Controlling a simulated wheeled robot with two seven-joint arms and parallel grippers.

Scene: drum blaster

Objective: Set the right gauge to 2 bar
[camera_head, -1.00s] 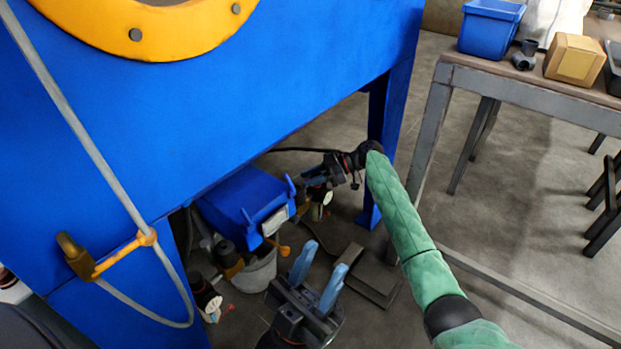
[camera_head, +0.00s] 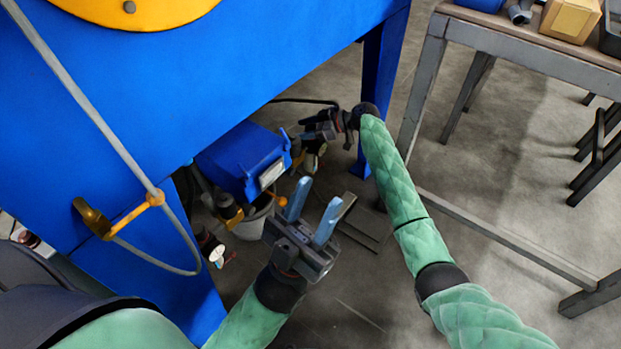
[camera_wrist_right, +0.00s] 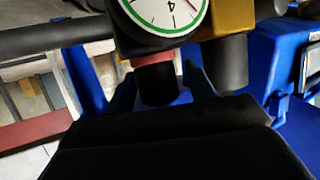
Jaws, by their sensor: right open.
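The right gauge (camera_wrist_right: 168,12) shows at the top of the right wrist view: a white dial with a green ring, upside down and cut by the frame's edge. Its reading cannot be told. Below it are a red collar (camera_wrist_right: 155,57) and a black knob (camera_wrist_right: 157,86). My right gripper (camera_wrist_right: 160,92) is open, with a blue finger on either side of the knob. In the head view my right gripper (camera_head: 312,128) is beside the blue box and largely hides the gauge. My left gripper (camera_head: 313,205) is open and empty, in front of the box.
A blue box (camera_head: 240,158) hangs under the large blue machine (camera_head: 200,90). Another small gauge (camera_head: 217,256) sits lower left, near a grey bucket (camera_head: 252,222). A machine leg (camera_head: 385,70) stands behind my right wrist. A table (camera_head: 530,48) stands at the right.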

